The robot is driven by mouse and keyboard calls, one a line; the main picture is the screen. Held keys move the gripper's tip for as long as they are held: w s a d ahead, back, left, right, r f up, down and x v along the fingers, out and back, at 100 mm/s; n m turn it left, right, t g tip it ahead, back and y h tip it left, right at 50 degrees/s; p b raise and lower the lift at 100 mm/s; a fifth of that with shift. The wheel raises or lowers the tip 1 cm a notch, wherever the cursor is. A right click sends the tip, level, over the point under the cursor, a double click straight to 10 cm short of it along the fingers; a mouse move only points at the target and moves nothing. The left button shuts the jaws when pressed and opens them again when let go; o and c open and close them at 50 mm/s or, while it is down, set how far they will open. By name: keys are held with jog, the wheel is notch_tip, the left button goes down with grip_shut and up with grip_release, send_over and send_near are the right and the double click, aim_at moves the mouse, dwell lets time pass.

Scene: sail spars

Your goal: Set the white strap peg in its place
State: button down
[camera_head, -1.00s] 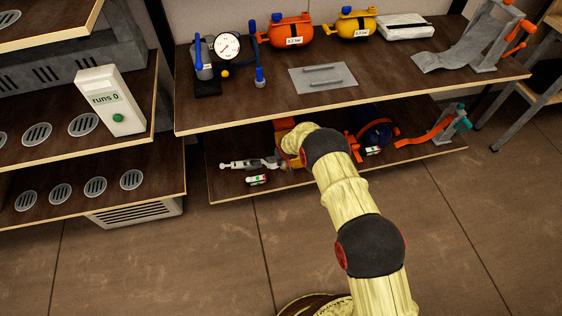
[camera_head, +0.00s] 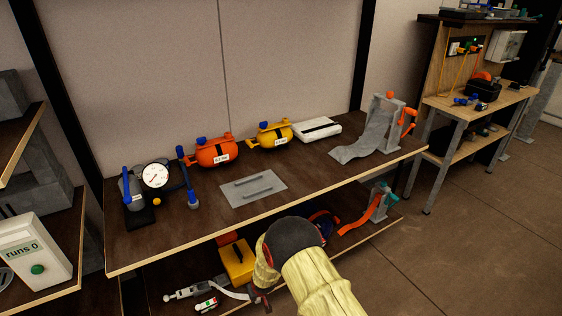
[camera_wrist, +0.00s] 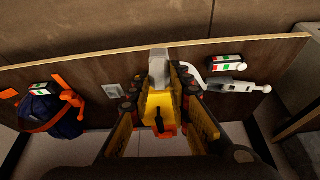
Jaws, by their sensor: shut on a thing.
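My gripper (camera_wrist: 160,78) is over the lower shelf in the wrist view. A white strap (camera_wrist: 188,68) curves from near the fingertips to a white-grey buckle-like fitting (camera_wrist: 235,86) lying on the shelf. In the head view the fitting (camera_head: 185,291) and strap (camera_head: 234,292) also show; my arm hides much of the gripper there. The peg's place is not clearly identifiable. A small light plate (camera_wrist: 113,90) lies beside the gripper.
A yellow box (camera_head: 237,263) is on the lower shelf. A small box with coloured marks (camera_wrist: 227,62) lies beside the fitting. A blue coil with orange parts (camera_wrist: 55,115) is at the left in the wrist view. The upper shelf (camera_head: 200,225) overhangs the lower one.

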jog(key=s+d+r+m+h+p, duration=0.1)
jog(key=s+d+r+m, duration=0.15)
jog(key=d+r, duration=1.2)
jog(key=s+d+r+m+h+p, duration=0.1)
jog(key=s+d+r+m, duration=0.15)
jog(key=d+r, duration=1.25)
jog(key=s+f, duration=0.4)
jog(key=f, duration=0.1)
jog(key=shift+a+t, duration=0.3)
jog(key=shift+f, duration=0.1)
